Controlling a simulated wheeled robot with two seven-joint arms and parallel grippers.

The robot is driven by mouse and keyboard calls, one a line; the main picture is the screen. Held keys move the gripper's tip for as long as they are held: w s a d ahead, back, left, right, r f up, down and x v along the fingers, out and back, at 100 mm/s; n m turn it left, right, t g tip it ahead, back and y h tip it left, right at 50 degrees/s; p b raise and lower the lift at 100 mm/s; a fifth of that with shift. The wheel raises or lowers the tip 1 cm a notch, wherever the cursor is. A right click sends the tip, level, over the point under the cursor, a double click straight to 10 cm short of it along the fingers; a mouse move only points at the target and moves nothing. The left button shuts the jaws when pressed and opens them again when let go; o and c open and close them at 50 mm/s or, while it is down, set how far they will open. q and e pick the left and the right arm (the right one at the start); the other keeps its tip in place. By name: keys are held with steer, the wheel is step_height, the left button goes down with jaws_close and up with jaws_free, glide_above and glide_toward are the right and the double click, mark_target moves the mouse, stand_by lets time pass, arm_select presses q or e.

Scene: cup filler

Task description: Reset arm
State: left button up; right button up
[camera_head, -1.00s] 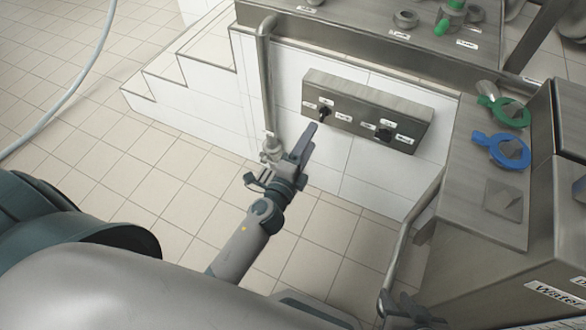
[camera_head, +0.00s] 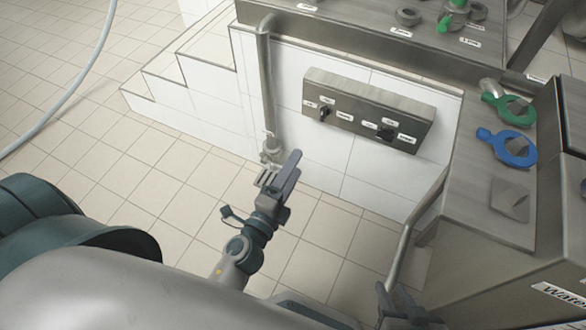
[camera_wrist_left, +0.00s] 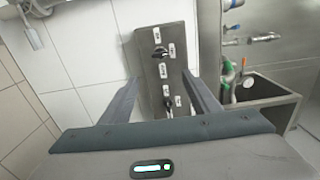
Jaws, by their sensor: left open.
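My left gripper (camera_head: 281,170) is in the middle of the head view, above the tiled floor and in front of the white tiled wall. In the left wrist view (camera_wrist_left: 164,98) its two fingers stand apart with nothing between them. The grey switch panel (camera_wrist_left: 160,72) shows beyond the fingers, not touched. My right gripper (camera_head: 398,304) is a dark shape at the bottom right of the head view, partly cut off by the frame edge. Its jaws cannot be made out.
The switch panel (camera_head: 368,108) with two black knobs is on the wall. A vertical pipe (camera_head: 265,85) stands to its left.

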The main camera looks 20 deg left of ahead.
stand_by(0.4)
arm_select(q)
steer(key=s+a+f+n+g+y, duration=0.2)
steer(key=s+f+n+g, duration=0.3)
steer(key=n, duration=0.7)
steer(key=s+d+f+n+g+h, duration=0.3)
steer(key=s+d+n+g+h, duration=0.15)
steer(key=s+d, duration=0.5)
steer(key=s+a+f+g+y+p, duration=0.1)
steer(key=s+a+f+p, duration=0.1)
steer(key=f+p, duration=0.7)
steer(key=s+a+f+g+y+p, duration=0.1)
steer(key=s+a+f+g+p, duration=0.1)
steer(key=a+f+p, duration=0.3)
step_height(320, 180, down, 4)
steer(key=s+p, duration=0.1)
steer(key=p, duration=0.2)
steer(key=shift+s+a+p, duration=0.25)
steer(key=shift+s+p, duration=0.05)
steer(key=shift+p, duration=0.1)
arm_select(e)
steer(key=s+d+f+g+h, duration=0.1)
steer(key=d+f, duration=0.2)
steer(key=f, duration=0.6)
steer(key=s+d+f+g+h, duration=0.1)
steer(key=s+d+f, duration=0.1)
steer(key=f, duration=0.7)
steer(key=shift+s+d+g+h, duration=0.3)
steer(key=shift+d+g, duration=0.1)
steer(key=shift+d, duration=0.25)
